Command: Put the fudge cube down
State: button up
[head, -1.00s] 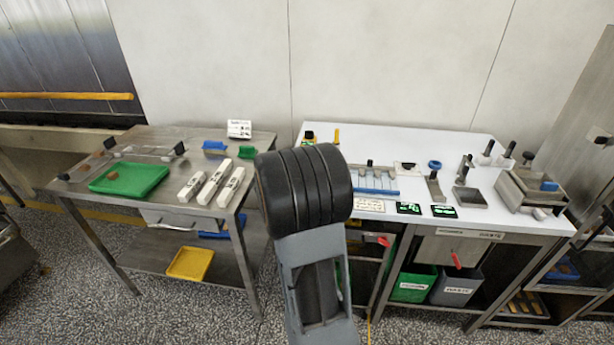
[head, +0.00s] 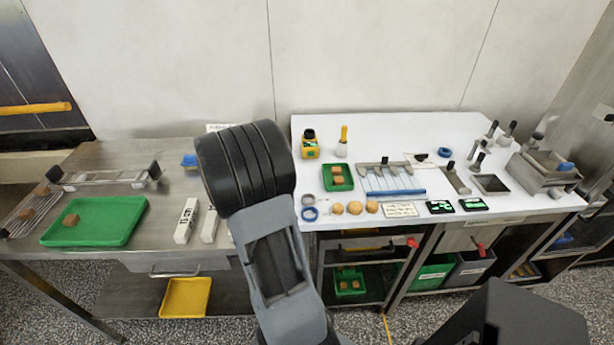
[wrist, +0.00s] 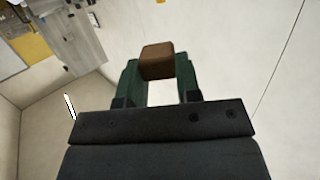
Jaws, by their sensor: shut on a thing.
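A brown fudge cube (wrist: 157,61) is held between the tips of the green fingers of my gripper (wrist: 158,72) in the wrist view. The gripper is shut on it, with pale wall and the tilted room behind. In the head view my arm hides the gripper and the held cube. A large green tray (head: 128,231) on the left steel table has one brown cube (head: 71,220) in it. More brown cubes (head: 41,189) sit on a wire rack (head: 22,222) at that table's left end.
The white table (head: 420,128) at right bears a small green tray (head: 326,183) with brown pieces, several tan pieces (head: 354,208), a wire-stringed frame (head: 395,191) and black displays (head: 440,207). White bars (head: 187,221) lie right of the large tray. A yellow tray (head: 186,298) is on the lower shelf.

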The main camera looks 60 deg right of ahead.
jog(key=d+f, duration=0.4)
jog(key=d, duration=0.4)
send_over(306, 177)
jog(key=f, duration=0.5)
jog(key=shift+w+a, duration=0.15)
jog(key=shift+a, duration=0.05)
jog(key=f, duration=0.1)
jog(key=f+p, duration=0.1)
jog(key=f, duration=0.1)
jog(key=shift+d+f, duration=0.1)
jog(key=shift+d, duration=0.25)
jog(key=shift+f, duration=0.3)
